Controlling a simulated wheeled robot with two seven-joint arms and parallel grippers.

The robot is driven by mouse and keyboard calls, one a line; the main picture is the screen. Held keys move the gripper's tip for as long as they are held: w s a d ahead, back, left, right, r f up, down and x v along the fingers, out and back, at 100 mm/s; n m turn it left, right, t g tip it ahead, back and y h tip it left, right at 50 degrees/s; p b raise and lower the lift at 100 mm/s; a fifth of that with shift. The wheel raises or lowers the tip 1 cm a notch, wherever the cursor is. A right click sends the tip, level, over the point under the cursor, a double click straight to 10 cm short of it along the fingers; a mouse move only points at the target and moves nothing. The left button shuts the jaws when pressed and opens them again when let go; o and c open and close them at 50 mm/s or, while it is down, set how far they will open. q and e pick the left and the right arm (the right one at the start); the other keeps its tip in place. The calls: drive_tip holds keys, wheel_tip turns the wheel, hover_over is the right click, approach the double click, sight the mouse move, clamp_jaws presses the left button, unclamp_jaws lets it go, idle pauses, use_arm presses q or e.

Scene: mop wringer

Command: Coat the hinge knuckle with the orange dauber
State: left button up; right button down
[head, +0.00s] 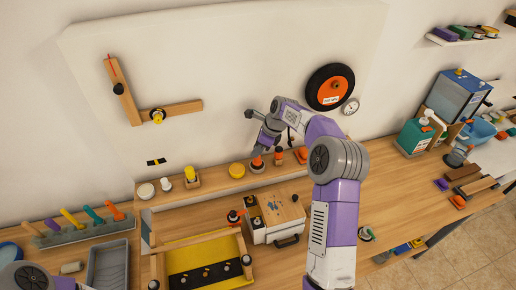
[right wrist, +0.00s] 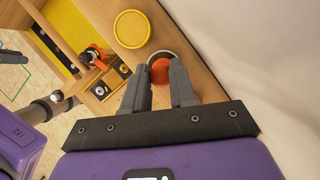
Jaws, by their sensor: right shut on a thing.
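My right gripper (head: 264,145) reaches down over the narrow wooden shelf at the wall. In the right wrist view its two fingers (right wrist: 160,76) stand on either side of a round orange top, which I take for the orange dauber (right wrist: 161,68). In the head view, an orange-topped piece (head: 257,162) shows just below the fingers, at the shelf. Whether it is lifted clear is hard to tell. I cannot clearly pick out the hinge knuckle. A wooden L-shaped piece (head: 180,109) on the wall carries a yellow and black fitting (head: 157,116).
Other small containers stand close by on the shelf: a dark-and-orange one (head: 278,155), an orange one (head: 301,154) and a yellow round one (head: 237,170). Below are a wooden-topped box (head: 280,205) and a yellow-framed tray (head: 205,262).

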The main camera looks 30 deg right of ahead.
drive_tip(key=shift+r, duration=3)
drive_tip(key=c, duration=1.6)
unclamp_jaws()
clamp_jaws()
